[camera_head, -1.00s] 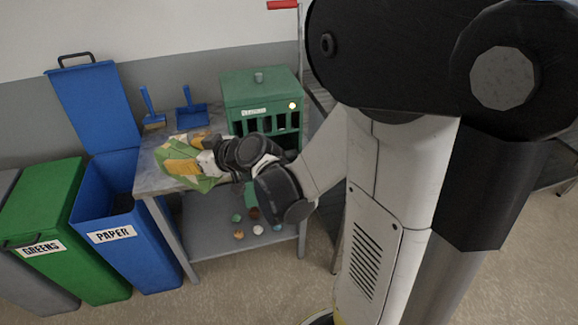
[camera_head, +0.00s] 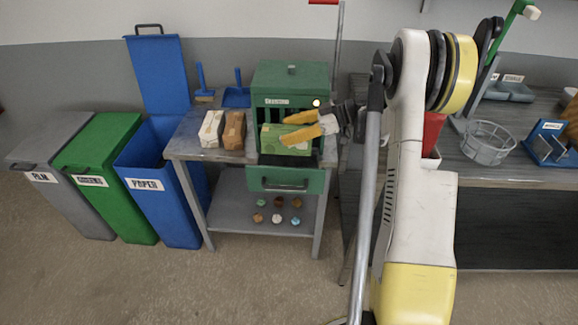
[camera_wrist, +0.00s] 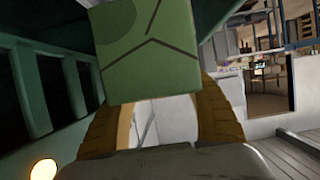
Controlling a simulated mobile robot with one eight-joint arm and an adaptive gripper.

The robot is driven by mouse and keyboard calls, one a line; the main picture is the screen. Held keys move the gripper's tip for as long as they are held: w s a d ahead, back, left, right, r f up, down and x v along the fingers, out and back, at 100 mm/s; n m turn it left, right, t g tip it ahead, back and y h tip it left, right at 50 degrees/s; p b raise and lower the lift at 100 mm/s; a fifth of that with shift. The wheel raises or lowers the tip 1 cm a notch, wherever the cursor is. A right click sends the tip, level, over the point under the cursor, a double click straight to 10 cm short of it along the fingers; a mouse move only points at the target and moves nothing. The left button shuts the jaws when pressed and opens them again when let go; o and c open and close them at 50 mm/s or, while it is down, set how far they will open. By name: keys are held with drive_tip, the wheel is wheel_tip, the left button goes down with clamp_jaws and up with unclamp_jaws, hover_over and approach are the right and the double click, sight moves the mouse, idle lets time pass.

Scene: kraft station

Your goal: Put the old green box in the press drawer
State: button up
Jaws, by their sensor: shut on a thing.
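The green box (camera_head: 276,134) is between the yellow fingers of my gripper (camera_head: 290,128), in front of the green press (camera_head: 290,80). The press drawer (camera_head: 288,180) is pulled out below the box, its front with a handle facing the room. The box appears above the drawer's dark inside; the gap between them is hard to judge. The press's slotted wall is close at the left.
A white package (camera_head: 212,128) and a brown package (camera_head: 234,130) stand on the metal table (camera_head: 190,148) left of the press. Blue (camera_head: 165,190), green and grey bins stand farther left. Several small round items lie on the lower shelf. A workbench (camera_head: 510,165) stands at the right.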

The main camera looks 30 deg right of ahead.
wheel_tip(320, 180, down, 10)
drive_tip(key=b, duration=0.3)
drive_tip(key=shift+s+r+b, duration=0.1)
drive_tip(key=shift+r+b, duration=0.1)
drive_tip(key=shift+b, duration=0.1)
drive_tip(key=shift+f, duration=0.1)
drive_tip(key=shift+f, duration=0.15)
drive_tip(key=o, duration=1.2)
